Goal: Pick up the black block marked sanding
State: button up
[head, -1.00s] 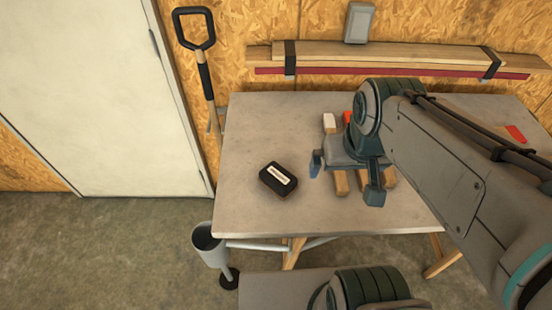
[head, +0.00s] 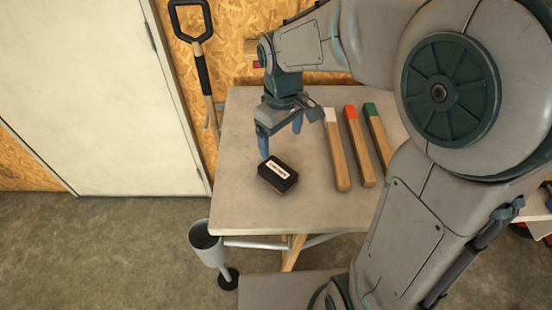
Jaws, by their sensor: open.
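The black block (head: 278,175) with a white label lies flat on the grey table (head: 235,215), left of its middle. The label's print is too small to read for certain. My gripper (head: 281,143) is open and points down, just behind the block in the head view. Its blue fingers are apart, and nothing is between them. The left fingertip appears close to the block's far edge; I cannot tell the exact height or whether they touch.
Wooden sticks with a white end (head: 337,150), a red end (head: 360,147) and a green end (head: 377,138) lie right of the block. A shovel (head: 199,60) hangs on the wall. A grey tube-like holder (head: 207,245) stands by the table's front left corner.

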aim_at(278, 170)
jog(key=f, duration=0.9)
jog(key=shift+a, duration=0.2)
jog(key=shift+w+a+f+p, duration=0.1)
jog(key=shift+f+p, duration=0.05)
jog(key=shift+f, duration=1.1)
jog(key=shift+a+f+p, duration=0.1)
jog(key=shift+f+p, duration=0.05)
jog(key=shift+f, duration=1.1)
jog(key=c, duration=1.2)
jog(key=shift+r, duration=0.1)
